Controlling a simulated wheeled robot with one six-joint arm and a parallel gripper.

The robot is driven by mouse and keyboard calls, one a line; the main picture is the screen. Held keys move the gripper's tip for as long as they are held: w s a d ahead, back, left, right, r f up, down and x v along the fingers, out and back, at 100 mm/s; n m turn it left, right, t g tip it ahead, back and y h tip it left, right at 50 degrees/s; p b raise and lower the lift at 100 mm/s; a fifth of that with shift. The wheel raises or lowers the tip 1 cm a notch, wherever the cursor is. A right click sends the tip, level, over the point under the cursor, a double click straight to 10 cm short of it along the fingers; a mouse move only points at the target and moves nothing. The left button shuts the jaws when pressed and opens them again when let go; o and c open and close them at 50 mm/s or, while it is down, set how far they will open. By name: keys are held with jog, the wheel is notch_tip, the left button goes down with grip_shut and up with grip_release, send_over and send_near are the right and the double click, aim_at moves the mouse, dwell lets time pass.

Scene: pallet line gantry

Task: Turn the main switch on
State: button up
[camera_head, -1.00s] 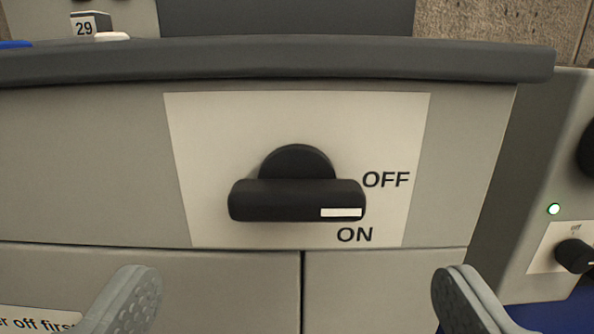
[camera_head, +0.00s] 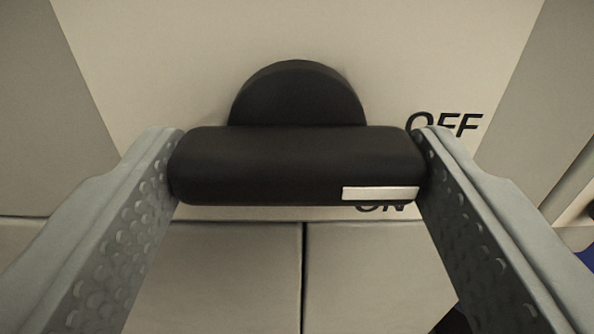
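The main switch (camera_head: 290,165) is a black bar-shaped handle with a rounded black hub behind it, on a pale plate (camera_head: 160,60). The bar lies level, with a white mark near its right end. The "OFF" label (camera_head: 445,124) is at the upper right, partly covered by my right finger. The "ON" label (camera_head: 383,207) shows below the mark, its upper part hidden by the bar. My gripper (camera_head: 297,160) has one finger at each end of the bar. Both fingertips appear to touch the ends, so it is shut on the handle.
Grey cabinet panels (camera_head: 245,265) with a vertical seam lie below the plate. Grey panel surface (camera_head: 60,160) lies to the left. A strip of blue and a dark shape show at the lower right edge.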

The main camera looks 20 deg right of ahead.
jog(key=c, duration=0.3)
jog(key=m, duration=0.8)
jog(key=shift+m, duration=0.3)
jog(key=m, duration=0.9)
jog(key=shift+m, duration=0.3)
dwell(0.3)
